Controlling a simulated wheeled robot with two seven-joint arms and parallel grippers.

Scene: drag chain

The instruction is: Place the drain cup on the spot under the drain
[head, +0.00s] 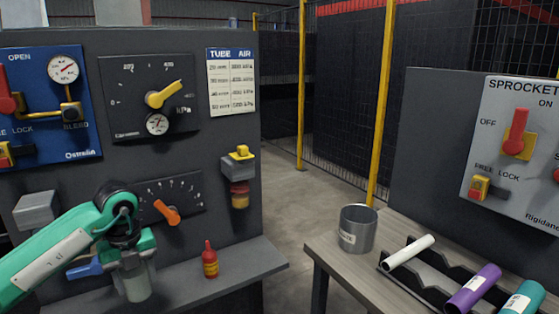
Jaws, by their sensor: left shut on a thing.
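My left gripper (132,256) comes in from the left, pointing down, and is shut on a grey, slightly see-through cup (137,285), which I take to be the drain cup. The cup is upright in front of the grey shelf (240,265); I cannot tell whether it touches the shelf. A unit with a yellow top and a red bowl (240,195) is mounted on the grey panel, above the shelf and right of the gripper; it may hold the drain. No marked spot shows clearly beneath it. My right gripper is out of view.
A red bottle with a yellow label (210,262) stands on the shelf, right of the cup. A blue lever (85,268) and an orange lever (167,212) are near my arm. A metal bucket (357,228) and a rack of tubes (410,252) are on the right table.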

